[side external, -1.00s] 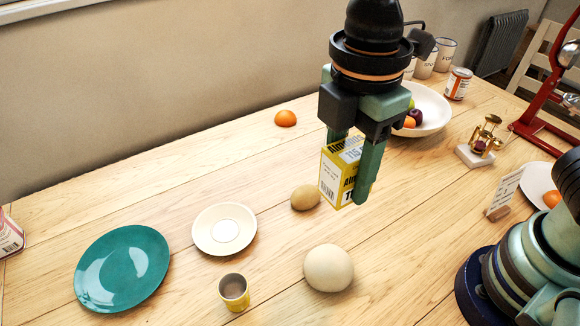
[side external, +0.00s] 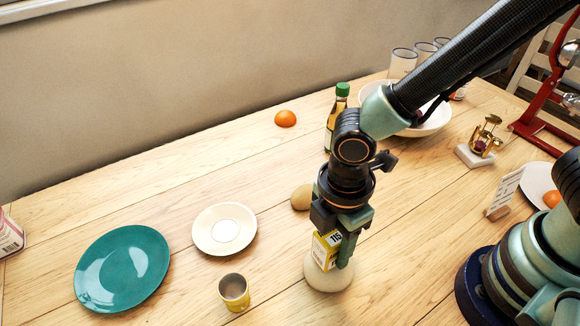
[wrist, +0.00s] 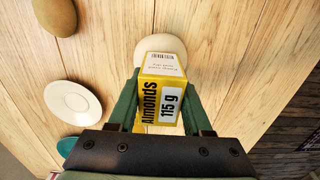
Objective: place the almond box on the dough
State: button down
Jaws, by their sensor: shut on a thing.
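The yellow almond box (side external: 324,250) is held between the green fingers of my gripper (side external: 336,250). In the wrist view the box (wrist: 161,95) sits between both fingers, its "Almonds 115 g" label facing the camera. The pale round dough (side external: 328,278) is on the table directly below the box. In the side view the box overlaps the dough's upper part; I cannot tell whether they touch. In the wrist view the dough (wrist: 163,43) shows just beyond the box's far end, partly hidden by it.
A brown potato-like lump (side external: 301,197) lies just behind my gripper. A white saucer (side external: 224,229), a teal plate (side external: 122,268) and a yellow cup (side external: 234,291) stand to the left. A green-capped bottle (side external: 341,104) and a white bowl (side external: 432,121) stand behind.

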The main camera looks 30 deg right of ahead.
aim_at(335, 232)
jog(key=shift+f, duration=0.3)
jog(key=shift+c, duration=1.6)
grip_release()
jog(key=shift+r, duration=0.1)
notch_tip(335, 232, up, 12)
jog(key=shift+f, duration=0.1)
jog(key=w+d+r+m+t, duration=0.2)
jog(key=d+m, duration=0.4)
jog(key=d, duration=0.1)
jog(key=w+d+r+m+t, duration=0.1)
jog(key=w+d+r+m, duration=0.1)
jog(key=d+m, duration=0.4)
jog(key=w+d+r+m+t, duration=0.2)
jog(key=d+m, duration=0.4)
jog(key=d, duration=0.4)
jog(key=shift+w+r+t, duration=0.25)
jog(key=shift+t, duration=0.05)
